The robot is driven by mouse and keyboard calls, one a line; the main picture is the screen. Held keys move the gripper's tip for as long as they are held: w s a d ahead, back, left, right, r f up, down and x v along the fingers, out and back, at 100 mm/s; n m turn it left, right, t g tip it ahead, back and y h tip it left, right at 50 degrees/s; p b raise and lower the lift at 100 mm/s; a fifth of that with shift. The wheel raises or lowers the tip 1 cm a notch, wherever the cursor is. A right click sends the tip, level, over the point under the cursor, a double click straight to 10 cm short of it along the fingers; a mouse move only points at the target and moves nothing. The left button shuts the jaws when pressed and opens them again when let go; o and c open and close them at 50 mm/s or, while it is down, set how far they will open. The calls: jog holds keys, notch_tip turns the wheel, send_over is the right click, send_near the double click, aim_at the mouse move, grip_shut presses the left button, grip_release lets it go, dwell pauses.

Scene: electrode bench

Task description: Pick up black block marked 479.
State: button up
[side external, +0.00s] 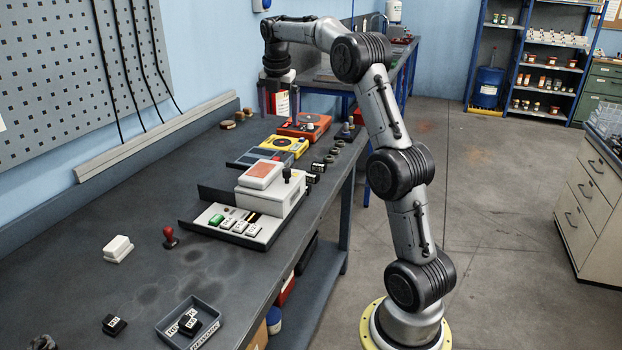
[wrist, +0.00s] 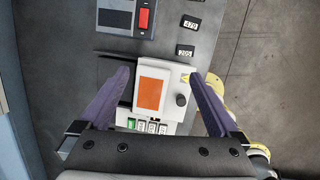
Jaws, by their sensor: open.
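The black block marked 479 (wrist: 190,23) lies at the top of the wrist view, right of centre, its white label facing up. In the side external view a small black block (side external: 318,168) near the bench's right edge appears to be the same one; its label is too small to read. A similar black block marked 205 (wrist: 185,51) lies just below it in the wrist view. My gripper (wrist: 160,76) is open and empty, its purple fingers on either side of the orange-topped white device, with block 479 beyond the fingertips. In the side external view my gripper (side external: 279,106) hangs above the bench's far part.
The white device (side external: 270,203) with a switch row stands beside the blocks. Yellow (side external: 284,146) and orange (side external: 304,126) devices stand behind. A grey tray (side external: 166,326) with black blocks, another black block (side external: 114,324), a white box (side external: 118,249) and a red-knobbed item (side external: 170,237) are nearer.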

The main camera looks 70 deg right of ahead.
jog(key=s+d+f+m+g, duration=0.1)
jog(key=s+d+f, duration=0.1)
jog(key=d+f, duration=0.45)
jog(key=m, duration=0.1)
send_over(311, 174)
jog(key=a, duration=0.1)
jog(key=shift+g+y, duration=0.3)
jog(key=shift+y, duration=0.1)
jog(key=f, duration=1.1)
jog(key=shift+w+a, duration=0.1)
jog(key=shift+w, duration=0.15)
jog(key=shift+s+d+f, duration=0.1)
jog(key=shift+d+f, duration=0.05)
jog(key=shift+f, duration=0.75)
jog(key=shift+s+d+f, duration=0.1)
jog(key=shift+d+f, duration=0.1)
jog(key=shift+f, duration=0.65)
jog(key=shift+s+d+f, duration=0.1)
jog(key=shift+d+f, duration=0.05)
jog(key=shift+f, duration=0.75)
jog(key=shift+w+r, duration=0.1)
grip_shut()
